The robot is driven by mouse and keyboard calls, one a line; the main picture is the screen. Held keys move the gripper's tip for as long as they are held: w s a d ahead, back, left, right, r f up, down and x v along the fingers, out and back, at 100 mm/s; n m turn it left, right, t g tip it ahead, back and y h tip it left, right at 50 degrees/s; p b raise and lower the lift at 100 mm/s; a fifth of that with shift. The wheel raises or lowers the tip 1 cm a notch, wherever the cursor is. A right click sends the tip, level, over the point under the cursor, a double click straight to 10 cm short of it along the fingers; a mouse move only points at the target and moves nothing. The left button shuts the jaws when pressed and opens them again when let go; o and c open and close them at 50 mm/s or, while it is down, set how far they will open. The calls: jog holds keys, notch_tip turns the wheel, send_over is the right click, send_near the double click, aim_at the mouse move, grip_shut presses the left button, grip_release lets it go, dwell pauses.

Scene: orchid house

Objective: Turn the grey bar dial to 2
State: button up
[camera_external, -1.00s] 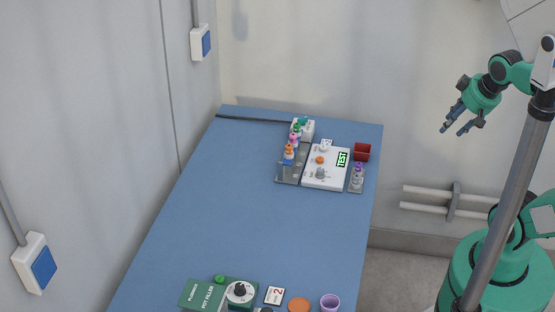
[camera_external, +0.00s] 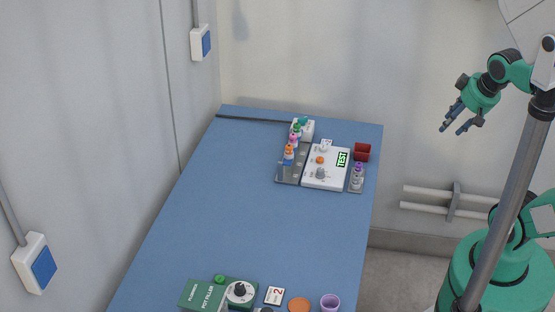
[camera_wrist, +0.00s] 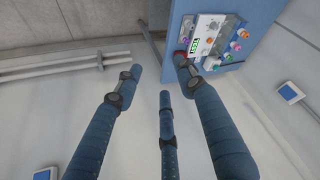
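A white control panel (camera_external: 313,182) lies on the far part of the blue table. The grey dial (camera_external: 320,173) sits on its near half, below an orange knob (camera_external: 320,160). The dial's pointing direction is too small to read. A screen (camera_external: 342,159) on the panel shows green "TEST". In the wrist view the panel (camera_wrist: 203,56) is at the top right, with its screen (camera_wrist: 195,46) visible. My gripper (camera_external: 454,129) hangs in the air right of the table, well away from the panel. Its fingers are spread and empty; they also show in the wrist view (camera_wrist: 155,80).
A grey rack (camera_external: 287,179) with several coloured bottles stands left of the panel. A purple-topped bottle (camera_external: 357,174) and a red box (camera_external: 362,151) are on its right. The near end holds a green pot filler (camera_external: 202,296), a "2" card (camera_external: 274,296) and a purple cup (camera_external: 330,302). The table's middle is clear.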

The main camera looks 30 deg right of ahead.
jog(key=w+a+r+n+g+p, duration=0.1)
jog(key=w+a+r+g+p, duration=0.15)
jog(key=w, duration=0.95)
jog(key=n+g+p, duration=0.3)
jog(key=n+p, duration=0.1)
jog(key=p, duration=0.3)
send_over(321, 169)
notch_tip(321, 169, down, 21)
jog(key=shift+a, duration=0.1)
notch_tip(321, 169, down, 14)
jog(key=shift+r+b, duration=0.1)
jog(key=shift+b, duration=1.05)
jog(key=shift+m, duration=0.3)
jog(key=shift+c, duration=0.5)
